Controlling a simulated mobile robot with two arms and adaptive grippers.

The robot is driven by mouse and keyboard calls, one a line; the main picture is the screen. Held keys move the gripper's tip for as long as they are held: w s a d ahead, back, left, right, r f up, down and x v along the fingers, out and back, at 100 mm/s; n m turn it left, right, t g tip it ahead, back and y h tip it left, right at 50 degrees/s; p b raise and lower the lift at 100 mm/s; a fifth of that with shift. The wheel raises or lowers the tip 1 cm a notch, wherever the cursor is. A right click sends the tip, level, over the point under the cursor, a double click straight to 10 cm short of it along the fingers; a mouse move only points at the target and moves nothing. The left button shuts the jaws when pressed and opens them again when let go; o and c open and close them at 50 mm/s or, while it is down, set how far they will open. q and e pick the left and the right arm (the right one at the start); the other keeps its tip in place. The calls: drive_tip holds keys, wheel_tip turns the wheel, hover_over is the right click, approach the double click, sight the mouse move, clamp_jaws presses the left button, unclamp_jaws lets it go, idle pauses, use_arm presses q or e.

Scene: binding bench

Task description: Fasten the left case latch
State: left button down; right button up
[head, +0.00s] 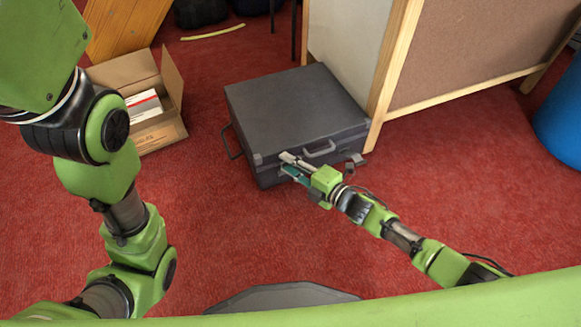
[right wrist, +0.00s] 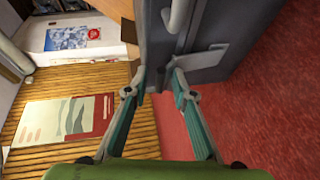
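The dark grey case (head: 290,105) lies closed on the red carpet, its handle (head: 320,150) at the middle of its front. My right gripper (head: 286,165) is at the left part of the case front, left of the handle. Its fingers are apart with nothing between them. In the right wrist view the gripper (right wrist: 160,78) points at the case (right wrist: 215,25), and a grey latch plate (right wrist: 208,60) shows just beyond the right fingertip. The gripper covers the left latch in the head view. The right latch (head: 355,160) sticks out from the front. My left gripper is out of view.
An open cardboard box (head: 155,130) stands left of the case. A pale cabinet with a wooden frame (head: 385,70) is close behind the case on the right. A blue bin (head: 560,120) stands at the far right.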

drive_tip(key=shift+s+f, duration=0.15)
drive_tip(key=shift+f, duration=0.1)
drive_tip(key=shift+d, duration=0.1)
drive_tip(key=v, duration=1.2)
